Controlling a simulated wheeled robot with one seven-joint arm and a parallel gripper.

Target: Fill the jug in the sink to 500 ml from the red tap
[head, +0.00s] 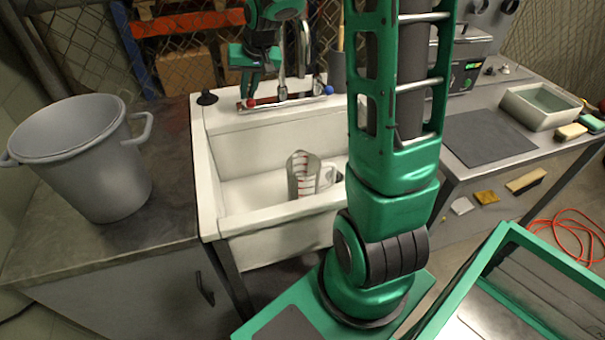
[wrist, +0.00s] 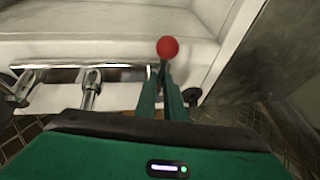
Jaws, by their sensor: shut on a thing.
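The clear jug (head: 303,174) with red marks stands upright in the white sink (head: 240,194). I cannot tell its water level. The red tap knob (head: 251,103) is at the left end of the chrome tap bar (head: 290,101) on the sink's back ledge. In the wrist view the red knob (wrist: 167,48) shows just beyond my fingertips. My gripper (head: 250,92) reaches down to the red tap, with its fingers (wrist: 164,75) close together on the tap's lever. The lever itself is mostly hidden between the fingers. No water stream is clearly visible.
A blue tap knob (head: 328,90) is at the bar's right end. A large grey pot (head: 85,155) stands on the left counter. A dark stopper (head: 207,98) sits on the sink's back left corner. My arm hides part of the sink's right side.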

